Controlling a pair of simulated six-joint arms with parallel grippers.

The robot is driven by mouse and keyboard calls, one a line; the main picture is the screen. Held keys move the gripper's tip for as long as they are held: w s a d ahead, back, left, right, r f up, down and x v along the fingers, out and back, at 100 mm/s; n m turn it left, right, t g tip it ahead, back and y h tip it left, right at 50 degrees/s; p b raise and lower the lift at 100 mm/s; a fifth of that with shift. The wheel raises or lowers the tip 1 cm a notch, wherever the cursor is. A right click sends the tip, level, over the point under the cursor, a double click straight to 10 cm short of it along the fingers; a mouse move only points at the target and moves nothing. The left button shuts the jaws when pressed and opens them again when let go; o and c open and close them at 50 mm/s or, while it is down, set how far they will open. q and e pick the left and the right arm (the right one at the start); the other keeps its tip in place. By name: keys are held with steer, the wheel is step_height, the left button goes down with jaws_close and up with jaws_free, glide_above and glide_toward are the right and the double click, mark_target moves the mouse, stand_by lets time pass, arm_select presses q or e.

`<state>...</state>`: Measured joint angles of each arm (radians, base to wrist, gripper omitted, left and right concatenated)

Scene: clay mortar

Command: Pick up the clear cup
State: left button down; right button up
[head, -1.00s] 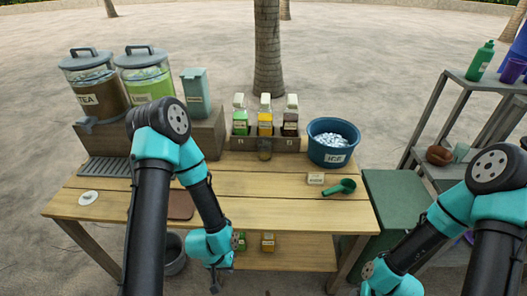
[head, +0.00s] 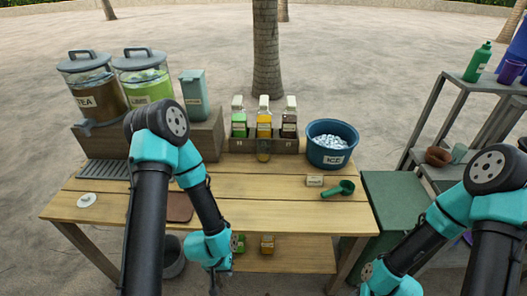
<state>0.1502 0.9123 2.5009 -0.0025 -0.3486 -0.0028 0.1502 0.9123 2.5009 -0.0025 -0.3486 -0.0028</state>
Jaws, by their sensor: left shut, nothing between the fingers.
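I cannot pick out a clear cup for certain. My left gripper (head: 221,284) points down at the table's front edge, shut and empty, well apart from that vessel. My right arm comes in at the lower right, and its fingers are below the picture's edge.
The wooden table (head: 275,215) holds the bottle crate (head: 246,145), an ice tub (head: 331,156), a green scoop (head: 341,188), a white disc (head: 86,200) and drink dispensers (head: 94,93). A shelf with a purple cup (head: 511,71) stands at right. The table's front middle is clear.

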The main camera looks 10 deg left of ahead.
arm_select(q)
steer(key=c, duration=1.9)
jaws_free()
steer(key=o, duration=1.6)
